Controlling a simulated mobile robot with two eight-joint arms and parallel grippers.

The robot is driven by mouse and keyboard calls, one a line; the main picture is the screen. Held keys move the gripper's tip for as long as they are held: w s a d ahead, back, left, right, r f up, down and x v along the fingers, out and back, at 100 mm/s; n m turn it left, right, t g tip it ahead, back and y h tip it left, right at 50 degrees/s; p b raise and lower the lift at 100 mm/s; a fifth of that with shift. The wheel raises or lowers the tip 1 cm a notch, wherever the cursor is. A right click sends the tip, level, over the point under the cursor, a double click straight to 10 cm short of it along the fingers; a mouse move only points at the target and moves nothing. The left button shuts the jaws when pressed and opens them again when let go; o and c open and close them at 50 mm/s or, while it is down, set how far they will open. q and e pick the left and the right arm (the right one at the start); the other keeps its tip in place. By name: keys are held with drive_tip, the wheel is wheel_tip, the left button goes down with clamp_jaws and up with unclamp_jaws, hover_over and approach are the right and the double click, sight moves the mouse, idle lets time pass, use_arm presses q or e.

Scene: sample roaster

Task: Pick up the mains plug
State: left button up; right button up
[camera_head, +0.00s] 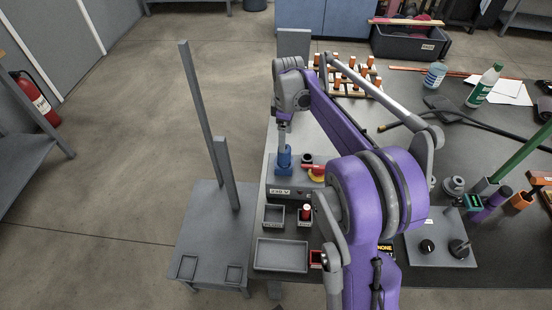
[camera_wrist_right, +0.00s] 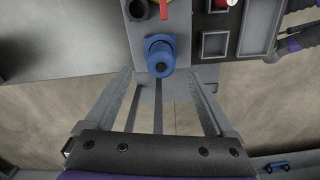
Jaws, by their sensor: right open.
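The mains plug (camera_head: 284,160) appears as a blue cylindrical piece on the grey box marked 230 V (camera_head: 268,190). In the right wrist view the blue plug (camera_wrist_right: 160,56) lies just past the fingertips, near the middle between them. My right gripper (camera_head: 285,138) points down over the plug; in its wrist view the fingers (camera_wrist_right: 164,82) are spread apart and nothing is held. I cannot tell how much of the plug lies between the fingers. My left gripper is not in view.
A red and yellow switch (camera_head: 316,173) and a dark round socket (camera_head: 307,158) sit right beside the plug. A grey tray (camera_head: 280,268) and small bins (camera_head: 273,226) lie nearer. A grey stand with uprights (camera_head: 227,175) is at the left. My purple arm covers the table's middle.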

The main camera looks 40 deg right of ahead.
sight(284, 156)
wheel_tip(284, 156, down, 4)
drive_tip(key=shift+s+d+f, duration=0.1)
drive_tip(key=shift+a+f+b, duration=0.2)
drive_tip(key=shift+f+b, duration=0.1)
drive_tip(key=shift+f, duration=2.55)
clamp_jaws()
